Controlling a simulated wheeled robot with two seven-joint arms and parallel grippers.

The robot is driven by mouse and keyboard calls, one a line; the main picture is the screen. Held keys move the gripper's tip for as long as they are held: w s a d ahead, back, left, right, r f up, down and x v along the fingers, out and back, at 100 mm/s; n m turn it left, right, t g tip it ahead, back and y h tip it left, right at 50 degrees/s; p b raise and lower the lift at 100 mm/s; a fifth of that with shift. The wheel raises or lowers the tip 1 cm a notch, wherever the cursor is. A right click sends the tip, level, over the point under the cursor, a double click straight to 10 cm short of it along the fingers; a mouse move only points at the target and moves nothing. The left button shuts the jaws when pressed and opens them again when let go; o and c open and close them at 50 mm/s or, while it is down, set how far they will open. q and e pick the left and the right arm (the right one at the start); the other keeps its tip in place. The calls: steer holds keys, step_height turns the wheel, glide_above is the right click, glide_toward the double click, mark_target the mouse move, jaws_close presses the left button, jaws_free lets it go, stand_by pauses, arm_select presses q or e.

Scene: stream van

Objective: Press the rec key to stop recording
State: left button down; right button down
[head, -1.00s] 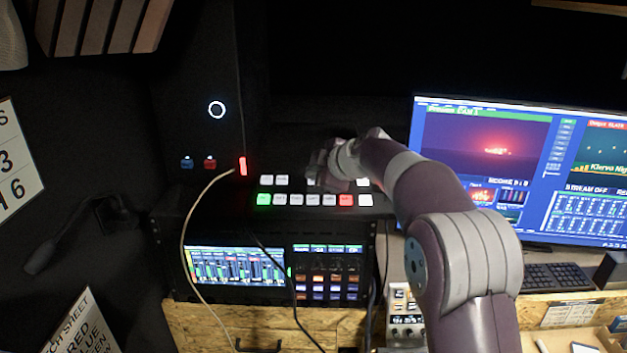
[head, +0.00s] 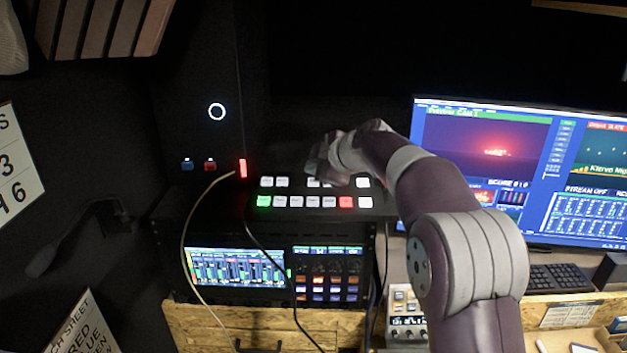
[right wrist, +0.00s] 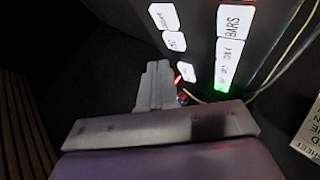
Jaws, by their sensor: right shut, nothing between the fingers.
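The switcher panel (head: 385,207) lies on top of the rack with two rows of keys. The front row has a green-lit key (head: 264,201) at its left end and a red-lit key (head: 346,202) near its right. I cannot read which key is the rec key. My right gripper (head: 318,168) is shut and empty, over the back row, and partly hides its middle keys. In the right wrist view the shut fingers (right wrist: 158,82) are beside a row of white keys, with a small red light (right wrist: 178,79) near the tips. A key marked BARS (right wrist: 232,20) shows there. My left gripper is out of view.
A monitor (head: 480,230) at the right reads STREAM OFF, with a partly cut-off word beside it. A pale cable (head: 184,245) and a dark cable hang in front of the rack screen (head: 235,268).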

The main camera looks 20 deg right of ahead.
steer(key=r, duration=0.2)
steer(key=s+r+p, duration=0.1)
steer(key=r, duration=0.1)
steer(key=shift+a+r+p, duration=0.15)
steer(key=shift+p, duration=0.15)
stand_by(0.4)
